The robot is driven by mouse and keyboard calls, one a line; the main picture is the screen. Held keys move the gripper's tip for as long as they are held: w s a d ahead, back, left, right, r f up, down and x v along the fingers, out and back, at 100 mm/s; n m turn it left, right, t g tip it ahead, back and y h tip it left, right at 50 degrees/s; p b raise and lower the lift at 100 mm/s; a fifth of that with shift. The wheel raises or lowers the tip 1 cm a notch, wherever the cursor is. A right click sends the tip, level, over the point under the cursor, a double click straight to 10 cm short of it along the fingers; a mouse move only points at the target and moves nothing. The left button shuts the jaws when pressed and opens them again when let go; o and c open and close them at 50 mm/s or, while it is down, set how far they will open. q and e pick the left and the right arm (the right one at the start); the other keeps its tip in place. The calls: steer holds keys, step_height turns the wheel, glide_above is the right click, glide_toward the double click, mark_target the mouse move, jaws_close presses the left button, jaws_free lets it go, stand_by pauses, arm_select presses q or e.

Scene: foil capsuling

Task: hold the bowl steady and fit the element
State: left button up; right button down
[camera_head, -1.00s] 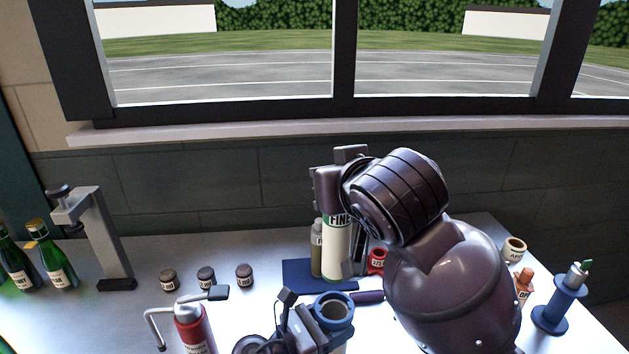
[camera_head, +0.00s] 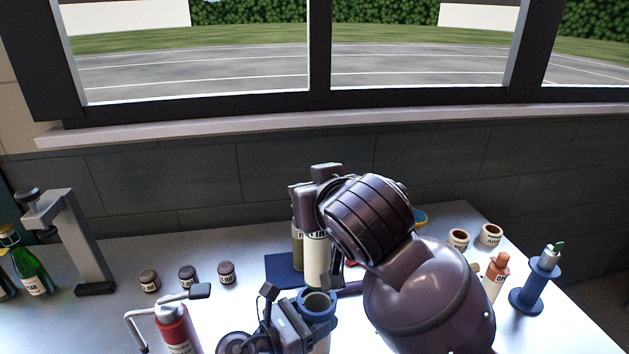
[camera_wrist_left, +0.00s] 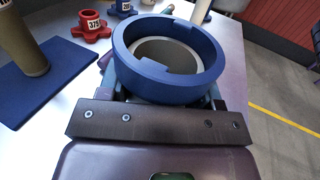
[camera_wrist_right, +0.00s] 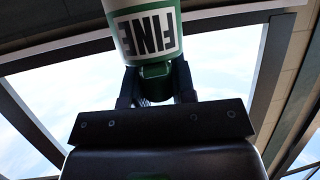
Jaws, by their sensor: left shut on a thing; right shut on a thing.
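The blue-rimmed bowl (camera_head: 318,304) stands upright at the front middle of the head view, mouth up. My left gripper (camera_head: 300,325) is shut on it. In the left wrist view the bowl's notched blue rim (camera_wrist_left: 125,70) surrounds a tan inner ring, with no element inside. The white element (camera_head: 315,262) hangs upright behind the bowl in the head view, its lower end at the rim's far edge. My right gripper (camera_wrist_right: 157,85) is shut on its green end, beside the FINE label (camera_wrist_right: 147,32). My arm partly hides that gripper in the head view.
An olive cylinder (camera_wrist_left: 28,50) stands on a blue mat (camera_wrist_left: 60,70) close by. Red lobed parts (camera_wrist_left: 90,25) lie near the bowl. A red canister (camera_head: 176,330), small dark jars (camera_head: 187,277) and a grey stand (camera_head: 82,240) are left; a blue spool (camera_head: 535,285) is right.

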mark_target(315, 263)
steer(key=shift+f, duration=1.25)
steer(key=shift+f, duration=5.8)
stand_by(1.0)
